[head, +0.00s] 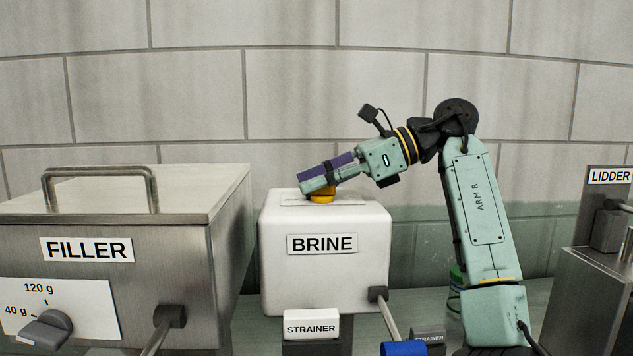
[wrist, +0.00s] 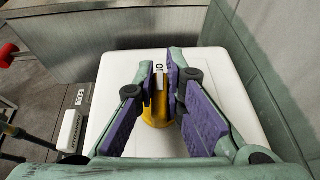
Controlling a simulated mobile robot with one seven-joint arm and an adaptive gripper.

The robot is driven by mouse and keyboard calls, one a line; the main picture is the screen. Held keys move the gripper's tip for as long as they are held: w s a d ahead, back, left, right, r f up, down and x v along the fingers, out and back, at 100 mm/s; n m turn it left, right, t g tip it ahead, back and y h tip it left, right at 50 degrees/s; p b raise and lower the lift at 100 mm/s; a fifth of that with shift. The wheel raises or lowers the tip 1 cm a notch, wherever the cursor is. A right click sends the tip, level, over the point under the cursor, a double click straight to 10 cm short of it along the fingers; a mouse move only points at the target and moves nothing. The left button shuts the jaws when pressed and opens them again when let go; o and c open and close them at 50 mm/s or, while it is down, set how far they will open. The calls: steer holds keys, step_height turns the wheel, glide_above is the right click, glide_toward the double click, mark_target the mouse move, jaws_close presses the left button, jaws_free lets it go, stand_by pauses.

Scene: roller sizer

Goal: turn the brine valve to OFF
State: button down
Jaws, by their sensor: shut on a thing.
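The brine valve is a yellow knob (head: 321,197) on top of the white box labelled BRINE (head: 325,268). My gripper (head: 320,183) comes in from the right, low over the box top, with its purple-padded fingers at the knob. In the wrist view the fingers (wrist: 160,80) stand on either side of the valve, shut on it, and the yellow knob (wrist: 154,113) shows between them. Part of a printed label (wrist: 160,66) shows just beyond the fingertips. The fingers hide most of the lettering, so I cannot read the valve's setting.
The metal FILLER machine (head: 110,270) with a lid handle stands close on the left. A LIDDER machine (head: 595,285) is at the far right. A STRAINER block (head: 311,324) and a lever (head: 388,315) are in front of the brine box. A block wall is behind.

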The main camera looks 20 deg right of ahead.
steer(key=shift+f, duration=0.1)
steer(key=c, duration=1.7)
jaws_free()
steer(key=shift+o, duration=0.2)
steer(key=shift+v, duration=3.75)
